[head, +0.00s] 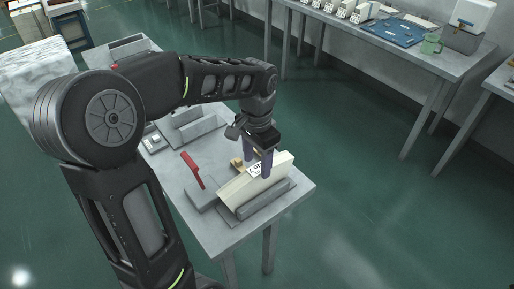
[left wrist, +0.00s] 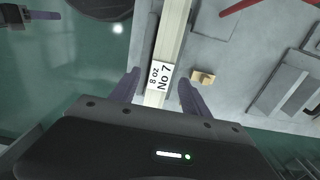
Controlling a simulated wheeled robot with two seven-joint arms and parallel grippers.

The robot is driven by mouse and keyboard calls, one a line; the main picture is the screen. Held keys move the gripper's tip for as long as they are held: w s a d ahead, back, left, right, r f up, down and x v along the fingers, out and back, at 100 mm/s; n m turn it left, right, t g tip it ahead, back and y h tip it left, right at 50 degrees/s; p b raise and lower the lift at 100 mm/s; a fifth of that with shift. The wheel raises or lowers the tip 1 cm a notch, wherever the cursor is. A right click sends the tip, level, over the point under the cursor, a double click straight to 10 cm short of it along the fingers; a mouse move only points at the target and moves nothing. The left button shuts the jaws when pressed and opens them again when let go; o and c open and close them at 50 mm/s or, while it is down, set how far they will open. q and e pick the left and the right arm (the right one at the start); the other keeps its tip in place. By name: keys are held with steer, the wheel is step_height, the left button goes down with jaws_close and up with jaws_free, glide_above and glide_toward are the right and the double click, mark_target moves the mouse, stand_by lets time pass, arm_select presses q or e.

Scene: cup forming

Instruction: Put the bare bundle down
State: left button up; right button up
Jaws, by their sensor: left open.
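The bare bundle (head: 242,190) is a long cream block with a white "No 7" label. It lies in a grey holder (head: 267,204) at the front end of the grey table (head: 212,232). My left gripper (head: 257,166) is open above it, with its purple fingers on either side of the bundle near the label. In the left wrist view, the bundle (left wrist: 174,35) runs up between the two spread fingers of that gripper (left wrist: 159,82), with gaps visible beside it. Whether the bundle rests fully on the holder's floor is hidden.
A small tan piece (left wrist: 203,77) lies right beside the bundle. A red handle (head: 193,169) lies on the table left of the holder. Grey blocks (head: 190,125) stand farther back. A bench with a blue mat (head: 392,31) stands behind; the green floor between is clear.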

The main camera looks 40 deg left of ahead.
arm_select(q)
step_height(320, 180, up, 5)
steer(key=shift+r, duration=0.1)
